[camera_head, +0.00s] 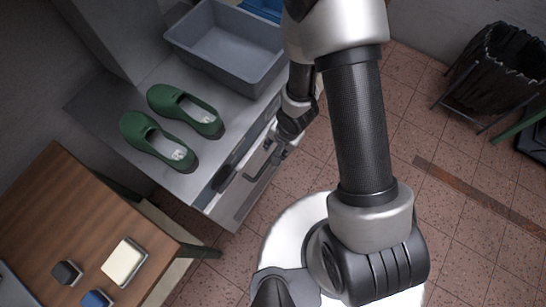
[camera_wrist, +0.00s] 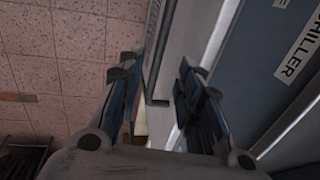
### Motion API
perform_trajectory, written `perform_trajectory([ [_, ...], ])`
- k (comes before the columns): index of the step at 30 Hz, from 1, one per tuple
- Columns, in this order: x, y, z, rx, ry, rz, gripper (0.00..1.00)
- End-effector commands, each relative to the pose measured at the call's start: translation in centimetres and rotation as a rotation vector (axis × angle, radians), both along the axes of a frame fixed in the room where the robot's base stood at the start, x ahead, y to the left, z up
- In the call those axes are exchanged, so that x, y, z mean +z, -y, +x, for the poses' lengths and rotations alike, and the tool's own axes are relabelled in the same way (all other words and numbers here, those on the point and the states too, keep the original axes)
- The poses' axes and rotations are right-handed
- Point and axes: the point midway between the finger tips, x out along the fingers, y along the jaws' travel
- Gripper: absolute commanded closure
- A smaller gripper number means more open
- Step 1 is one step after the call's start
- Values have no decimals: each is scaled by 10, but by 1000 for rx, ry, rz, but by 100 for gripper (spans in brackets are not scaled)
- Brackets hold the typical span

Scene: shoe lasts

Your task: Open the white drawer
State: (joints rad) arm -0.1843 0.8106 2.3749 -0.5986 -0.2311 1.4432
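The white drawer (camera_head: 243,205) is in the front of the grey counter, with a dark bar handle (camera_head: 262,168) along it. My gripper (camera_head: 281,146) is at the counter front, close to the right end of the handle. In the wrist view my gripper (camera_wrist: 157,75) is open, one finger on each side of a dark bar (camera_wrist: 153,62) that looks like the handle. The pale drawer front (camera_wrist: 190,52) runs behind the right finger. I cannot tell whether either finger touches the bar. My arm hides part of the drawer front in the head view.
A pair of green shoes (camera_head: 186,110) and a grey bin (camera_head: 212,60) stand on the counter top. A wooden table (camera_head: 75,215) is at lower left. A black-lined waste bin (camera_head: 500,65) is at upper right. The tiled floor (camera_head: 460,205) to the right is mostly clear.

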Motion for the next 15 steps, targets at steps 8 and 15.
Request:
perform_trajectory([
  [8, -61, -9, 6, 2, -1, 0, 67],
  [15, -81, -13, 10, 2, 1, -1, 67],
])
